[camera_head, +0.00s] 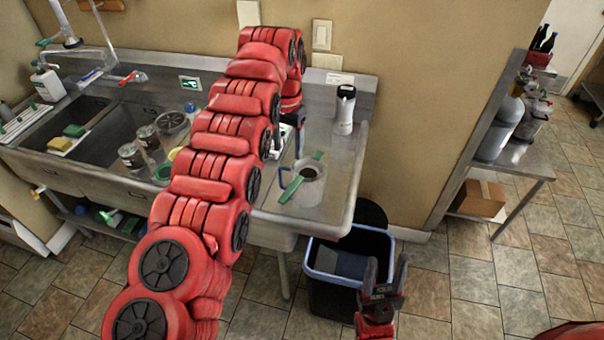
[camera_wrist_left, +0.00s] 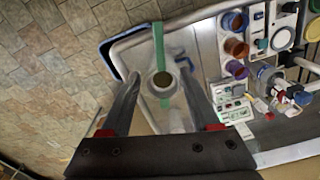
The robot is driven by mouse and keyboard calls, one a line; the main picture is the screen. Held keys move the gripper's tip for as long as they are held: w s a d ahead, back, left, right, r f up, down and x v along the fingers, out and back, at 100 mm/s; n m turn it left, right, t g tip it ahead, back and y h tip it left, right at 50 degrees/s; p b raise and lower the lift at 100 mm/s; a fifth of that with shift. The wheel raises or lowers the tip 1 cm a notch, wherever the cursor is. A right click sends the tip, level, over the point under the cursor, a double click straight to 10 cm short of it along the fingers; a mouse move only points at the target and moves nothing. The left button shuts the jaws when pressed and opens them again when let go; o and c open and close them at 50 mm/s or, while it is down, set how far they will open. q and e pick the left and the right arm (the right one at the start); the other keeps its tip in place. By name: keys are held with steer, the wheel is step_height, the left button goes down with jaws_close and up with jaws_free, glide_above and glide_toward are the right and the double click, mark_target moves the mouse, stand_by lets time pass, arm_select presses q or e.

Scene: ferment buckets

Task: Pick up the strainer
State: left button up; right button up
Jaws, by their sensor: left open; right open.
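The strainer (camera_head: 309,171) has a dark round middle and green handles on two opposite sides. It appears to sit across the top of a pale pitcher (camera_head: 311,190) with a blue handle, on the right end of the steel counter. In the left wrist view the strainer (camera_wrist_left: 163,80) lies between and beyond my two fingers, with its green strips running up and down the picture. My left gripper (camera_head: 298,148) is open and empty, above and behind the pitcher. My right gripper (camera_head: 384,270) is open and empty, low in front of the bin.
A white and black bottle (camera_head: 344,110) stands behind the pitcher. A blue-rimmed bin (camera_head: 350,262) stands on the floor below the counter's right end. Jars (camera_head: 131,156) and a sink (camera_head: 92,130) are to the left. A steel shelf (camera_head: 515,160) stands at the right.

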arm_select(q)
steer(key=b, duration=0.9)
glide_above(291, 189)
step_height(291, 189, down, 10)
steer(key=shift+s+a, duration=0.15)
steer(key=shift+f+b, duration=0.25)
steer(key=shift+b, duration=0.05)
steer(key=shift+d+f, duration=0.2)
steer(key=shift+a+f, duration=0.15)
steer(key=shift+f, duration=0.4)
steer(key=shift+f+p, duration=0.35)
steer(key=shift+p, duration=0.4)
step_height(291, 189, down, 4)
steer(key=shift+f+p, duration=0.25)
steer(key=shift+p, duration=0.9)
steer(key=shift+f, duration=0.1)
jaws_close()
